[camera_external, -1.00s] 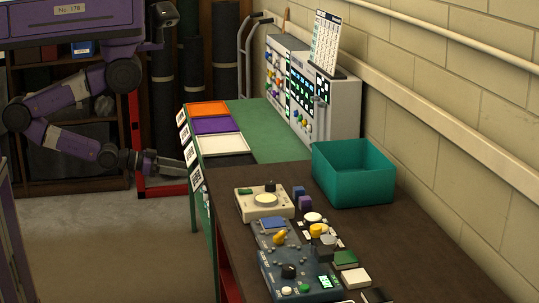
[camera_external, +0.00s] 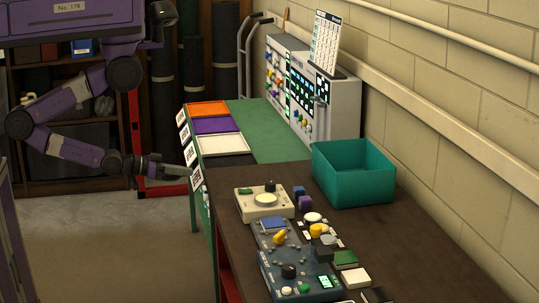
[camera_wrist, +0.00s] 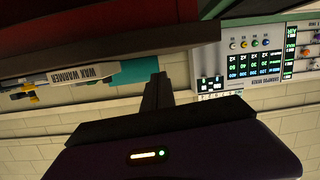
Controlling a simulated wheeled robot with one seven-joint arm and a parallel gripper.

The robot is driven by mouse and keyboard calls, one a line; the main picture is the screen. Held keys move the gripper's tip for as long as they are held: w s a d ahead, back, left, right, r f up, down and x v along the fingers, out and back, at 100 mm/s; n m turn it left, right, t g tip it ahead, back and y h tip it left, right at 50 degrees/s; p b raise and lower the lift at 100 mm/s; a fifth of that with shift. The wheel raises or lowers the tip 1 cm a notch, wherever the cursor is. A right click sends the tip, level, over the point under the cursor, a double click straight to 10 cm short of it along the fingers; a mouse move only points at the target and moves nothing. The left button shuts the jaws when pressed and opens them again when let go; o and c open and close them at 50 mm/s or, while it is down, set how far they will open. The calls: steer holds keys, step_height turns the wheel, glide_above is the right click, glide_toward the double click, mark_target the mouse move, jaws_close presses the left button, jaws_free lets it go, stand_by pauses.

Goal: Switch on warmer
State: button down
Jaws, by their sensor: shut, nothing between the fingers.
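In the wrist view a pale plate lettered WAX WARMER (camera_wrist: 83,73) lies to the left of my fingers. In the external view a cream unit with a round pale disc and a dark knob (camera_external: 265,203) stands at the near bench's left edge; it looks like the warmer, though its lettering is not readable there. My gripper (camera_external: 186,172) is shut and empty. It is off the left side of the benches, near the white label cards and apart from the cream unit. In the wrist view its dark fingers (camera_wrist: 160,78) are together. The switch state cannot be told.
A teal bin (camera_external: 352,173) stands behind the cream unit. A blue device with knobs (camera_external: 297,268) and several small parts crowd the bench front. Coloured trays (camera_external: 208,108) line the green bench. A lit console (camera_external: 318,95) stands against the wall.

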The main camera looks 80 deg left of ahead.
steer(key=w+d+r+t, duration=0.1)
steer(key=d+t, duration=0.1)
steer(key=d, duration=0.7)
steer(key=w+d+r+m+t+p, duration=0.1)
steer(key=w+d+r+t, duration=0.1)
steer(key=d, duration=0.8)
steer(key=shift+w+r+t, duration=0.2)
steer(key=shift+w+t, duration=0.1)
steer(key=shift+t, duration=0.2)
steer(key=shift+w, duration=0.1)
step_height(320, 180, up, 2)
steer(key=p, duration=0.3)
glide_above(245, 191)
steer(key=r+v, duration=0.1)
steer(key=v, duration=0.2)
steer(key=f, duration=0.3)
steer(key=shift+s+a+f, duration=0.15)
steer(key=shift+s+a, duration=0.15)
steer(key=shift+s+f, duration=0.1)
steer(key=shift+f, duration=0.45)
